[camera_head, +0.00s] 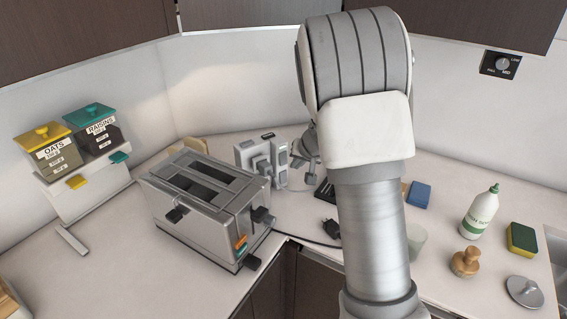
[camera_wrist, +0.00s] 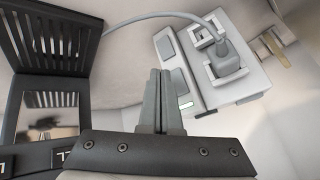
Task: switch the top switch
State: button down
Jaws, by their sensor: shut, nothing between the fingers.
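A pale grey outlet box (camera_head: 262,160) stands at the back corner of the counter in the head view, behind the toaster. In the wrist view the outlet box (camera_wrist: 234,92) has square sockets, one with a grey plug (camera_wrist: 226,62) in it. Two grey switch panels lie along its left side: an upper switch (camera_wrist: 165,43) and a lower switch (camera_wrist: 179,80) with a pale green mark by it. My gripper (camera_wrist: 160,73) is shut and empty, its tips appearing close to the lower switch; contact cannot be told.
A metal toaster (camera_head: 205,200) stands left of the box. A dark plug (camera_head: 331,227) with a cable lies on the counter. A black slatted object (camera_wrist: 50,60) is left of my gripper. A white bottle (camera_head: 480,213) and a sponge (camera_head: 522,239) stand at the right.

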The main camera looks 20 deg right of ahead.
jog(key=shift+s+d+r+b, duration=0.1)
jog(key=shift+s+d+b, duration=0.15)
jog(key=shift+s, duration=0.35)
jog(key=shift+s+d+r+b, duration=0.1)
jog(key=shift+s+d+b, duration=0.1)
jog(key=shift+s, duration=0.4)
jog(key=s+a+r+n+g+y, duration=0.1)
jog(key=s+a+r+n, duration=0.1)
jog(key=s+a+r, duration=0.5)
jog(key=s+a+r+n+y, duration=0.1)
jog(key=s+a+r, duration=0.2)
jog(key=s+r, duration=0.45)
jog(key=s+d+n+h, duration=0.1)
jog(key=s+h, duration=0.2)
jog(key=s, duration=1.5)
jog(key=shift+s+d+f+g, duration=0.2)
jog(key=shift+f+g, duration=0.05)
jog(key=shift+g, duration=0.15)
